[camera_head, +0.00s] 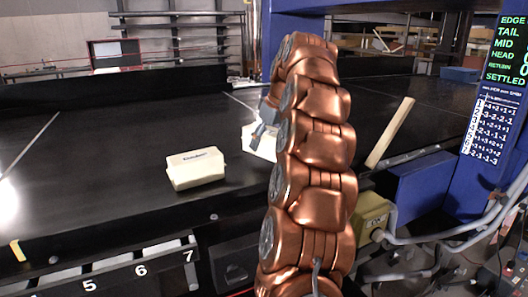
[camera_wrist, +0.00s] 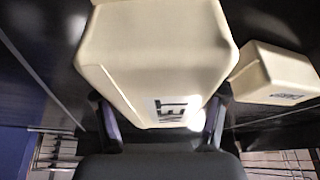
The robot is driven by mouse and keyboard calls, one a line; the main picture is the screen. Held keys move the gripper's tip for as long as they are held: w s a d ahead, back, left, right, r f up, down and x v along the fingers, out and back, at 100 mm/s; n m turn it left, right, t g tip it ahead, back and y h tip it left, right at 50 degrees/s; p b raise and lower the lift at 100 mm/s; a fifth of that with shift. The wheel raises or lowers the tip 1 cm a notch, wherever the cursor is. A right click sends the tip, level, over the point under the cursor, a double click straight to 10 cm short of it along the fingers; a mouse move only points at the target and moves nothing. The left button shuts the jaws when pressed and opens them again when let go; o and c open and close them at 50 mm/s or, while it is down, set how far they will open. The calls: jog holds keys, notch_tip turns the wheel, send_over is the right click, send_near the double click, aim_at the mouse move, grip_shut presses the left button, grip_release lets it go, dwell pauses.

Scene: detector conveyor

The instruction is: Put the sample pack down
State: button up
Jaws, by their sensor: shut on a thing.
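The cream sample pack (camera_wrist: 155,55) is between the two fingers of my gripper (camera_wrist: 160,122) in the wrist view, with part of a dark printed label on its near face. In the head view the held pack (camera_head: 257,144) shows only in part, as my copper arm covers its right side. My gripper (camera_head: 264,125) is shut on it, over the black conveyor belt (camera_head: 120,165). I cannot tell whether its underside touches the belt.
A second cream pack (camera_head: 196,168) with dark lettering lies on the belt left of the held one; it also shows in the wrist view (camera_wrist: 276,75). A pale bar (camera_head: 390,132) lies to the right, near a blue frame (camera_head: 478,110). Numbered slots (camera_head: 115,268) line the front edge.

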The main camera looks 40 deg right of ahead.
aim_at(272, 131)
jog(key=shift+f, duration=0.15)
jog(key=shift+f+p, duration=0.5)
jog(key=shift+f, duration=1.2)
jog(key=shift+f, duration=0.1)
jog(key=o, duration=1.7)
jog(key=shift+b+v, duration=1.1)
jog(key=shift+v, duration=2.55)
jog(key=p+v, duration=0.3)
jog(key=v, duration=0.2)
jog(key=shift+f, duration=0.1)
